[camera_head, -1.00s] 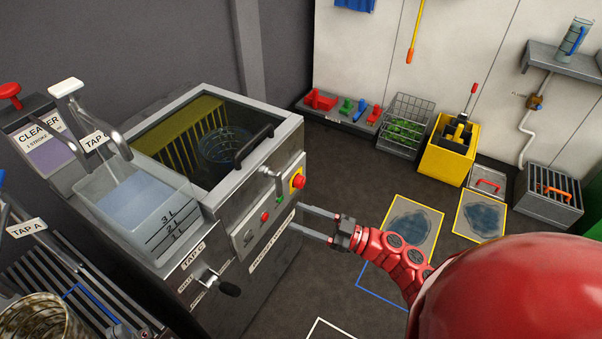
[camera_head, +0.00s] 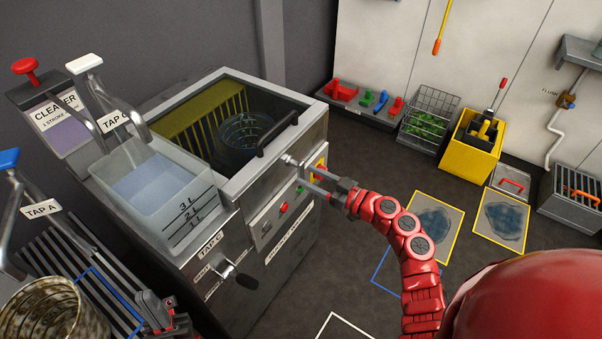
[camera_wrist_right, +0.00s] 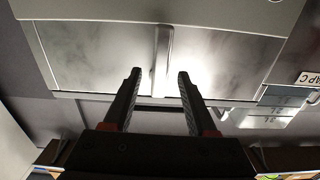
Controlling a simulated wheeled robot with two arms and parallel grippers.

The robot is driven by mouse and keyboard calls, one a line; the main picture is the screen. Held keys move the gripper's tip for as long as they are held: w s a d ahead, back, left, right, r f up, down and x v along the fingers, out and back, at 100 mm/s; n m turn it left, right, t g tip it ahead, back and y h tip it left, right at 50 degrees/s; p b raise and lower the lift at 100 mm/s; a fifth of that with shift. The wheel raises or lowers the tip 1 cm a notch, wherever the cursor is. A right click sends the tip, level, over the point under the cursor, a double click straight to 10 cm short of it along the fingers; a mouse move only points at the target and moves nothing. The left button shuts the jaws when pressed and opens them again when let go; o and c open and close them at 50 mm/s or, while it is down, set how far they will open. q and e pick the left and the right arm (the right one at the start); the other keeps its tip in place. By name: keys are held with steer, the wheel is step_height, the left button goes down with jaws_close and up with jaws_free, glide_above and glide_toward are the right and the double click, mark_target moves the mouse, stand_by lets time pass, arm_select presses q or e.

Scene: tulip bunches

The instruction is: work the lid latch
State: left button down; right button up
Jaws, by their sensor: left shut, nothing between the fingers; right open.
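The grey machine (camera_head: 232,215) has a dark see-through lid (camera_head: 215,112) with a black bar handle (camera_head: 277,134); the lid lies closed. In the right wrist view the open fingers (camera_wrist_right: 158,85) point at a metal surface with an upright bar (camera_wrist_right: 162,50) beyond the gap. My left gripper (camera_head: 155,312) is shut and empty at the lower left.
A red button on yellow (camera_head: 320,168) sits close beside the right fingers. A clear water tank (camera_head: 150,190) and the tap C lever (camera_head: 234,276) are left. Open floor (camera_head: 340,245) lies right of the machine.

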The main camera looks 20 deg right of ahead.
mark_target(303, 173)
steer(key=shift+x, duration=1.7)
jaws_close()
